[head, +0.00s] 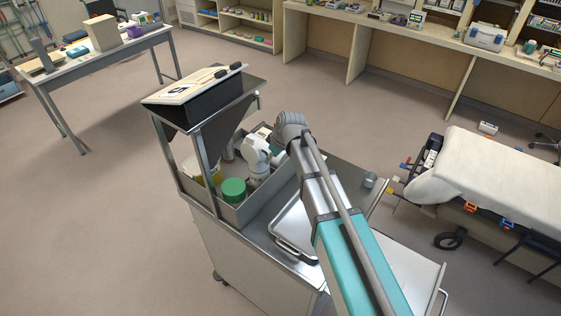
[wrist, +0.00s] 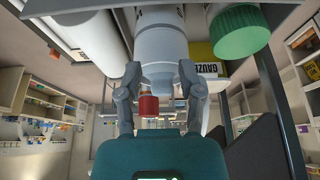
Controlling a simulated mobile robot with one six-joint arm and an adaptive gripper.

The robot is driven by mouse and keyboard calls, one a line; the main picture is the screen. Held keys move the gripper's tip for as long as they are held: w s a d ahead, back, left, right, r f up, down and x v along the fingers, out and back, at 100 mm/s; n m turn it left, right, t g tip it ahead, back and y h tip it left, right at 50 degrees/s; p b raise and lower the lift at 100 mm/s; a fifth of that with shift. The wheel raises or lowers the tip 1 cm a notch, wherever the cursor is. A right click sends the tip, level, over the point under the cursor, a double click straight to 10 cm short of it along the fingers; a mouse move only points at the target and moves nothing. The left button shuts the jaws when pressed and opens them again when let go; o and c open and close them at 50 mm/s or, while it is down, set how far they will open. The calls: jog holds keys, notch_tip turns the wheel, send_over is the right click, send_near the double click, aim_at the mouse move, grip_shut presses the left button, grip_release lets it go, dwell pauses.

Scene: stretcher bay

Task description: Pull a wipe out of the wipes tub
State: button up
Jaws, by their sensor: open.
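My gripper (wrist: 160,74) shows in the wrist view with its two grey fingers apart. A pale, rounded white container (wrist: 160,35) with a narrower grey-blue end is beyond and between the fingertips; I cannot tell if they touch it. I cannot be sure that it is the wipes tub, and no loose wipe shows. A green-lidded tub (head: 233,188) stands in the grey bin on the cart; its lid also shows in the wrist view (wrist: 240,32). In the head view my arm reaches over the bin and partly hides the gripper.
A yellow box marked GAUZE (wrist: 207,66) is beside the green-lidded tub. A small red object (wrist: 148,106) shows between the fingers. The grey bin (head: 247,212) has raised walls. A tilted panel (head: 195,90) stands on a frame behind it. A stretcher (head: 500,180) is at the right.

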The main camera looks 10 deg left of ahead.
aim_at(260, 151)
jog(key=a, duration=0.1)
jog(key=w+a, duration=0.1)
jog(key=a, duration=0.1)
jog(key=w+a, duration=0.1)
jog(key=a, duration=0.1)
jog(key=shift+w+a+f, duration=0.1)
jog(key=shift+w+a, duration=0.05)
jog(key=shift+f+b, duration=0.45)
jog(key=shift+b, duration=0.1)
grip_shut()
